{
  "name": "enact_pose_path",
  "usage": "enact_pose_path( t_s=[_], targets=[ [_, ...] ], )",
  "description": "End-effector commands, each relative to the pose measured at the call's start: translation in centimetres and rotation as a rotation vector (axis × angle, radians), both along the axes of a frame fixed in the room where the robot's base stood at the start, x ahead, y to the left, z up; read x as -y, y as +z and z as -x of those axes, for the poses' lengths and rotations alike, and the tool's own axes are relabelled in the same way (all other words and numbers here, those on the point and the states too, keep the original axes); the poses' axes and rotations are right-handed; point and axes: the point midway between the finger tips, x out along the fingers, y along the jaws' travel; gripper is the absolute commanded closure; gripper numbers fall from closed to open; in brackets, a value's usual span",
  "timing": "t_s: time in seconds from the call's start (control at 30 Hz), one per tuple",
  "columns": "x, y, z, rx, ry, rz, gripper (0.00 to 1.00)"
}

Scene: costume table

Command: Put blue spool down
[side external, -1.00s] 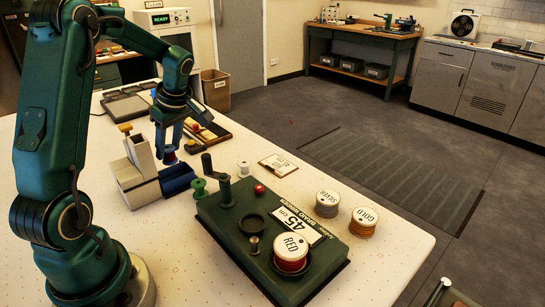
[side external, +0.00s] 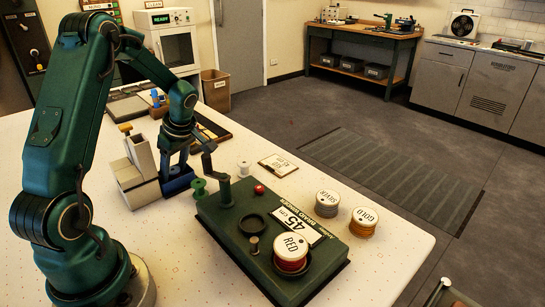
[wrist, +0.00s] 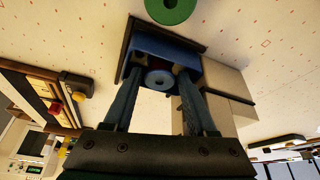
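The blue spool (wrist: 158,78) shows in the wrist view as a small blue disc with a hole, between my fingertips. My gripper (wrist: 159,72) is closed around it, with one finger on each side. The spool is at the open blue holder (wrist: 164,43), close to or inside its walls; its exact height is unclear. In the side view my gripper (side external: 177,163) points down over the blue holder (side external: 179,184), and the spool is hidden there.
A pale block-shaped stand (side external: 140,171) adjoins the holder on the left. A green spool (side external: 198,188) stands just right of it, near the green winder (side external: 227,213) with its crank and red spool (side external: 291,252). Silver (side external: 327,203) and gold (side external: 363,222) spools stand farther right.

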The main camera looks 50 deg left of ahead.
Motion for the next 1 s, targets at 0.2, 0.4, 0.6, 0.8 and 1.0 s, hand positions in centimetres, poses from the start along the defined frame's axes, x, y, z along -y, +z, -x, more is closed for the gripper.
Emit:
enact_pose_path(
  t_s=[0.2, 0.4, 0.6, 0.8, 1.0],
  targets=[
    [0.0, 0.0, 0.0, 0.000, 0.000, 0.000, 0.42],
    [0.2, 1.0, -0.2, 0.004, -0.001, -0.002, 0.42],
    [1.5, 4.4, -0.7, 0.007, -0.003, -0.005, 0.42],
    [3.1, 8.3, -1.2, 0.007, -0.002, -0.003, 0.42],
    [4.1, 10.7, -1.4, 0.003, -0.002, -0.002, 0.42]
  ],
)
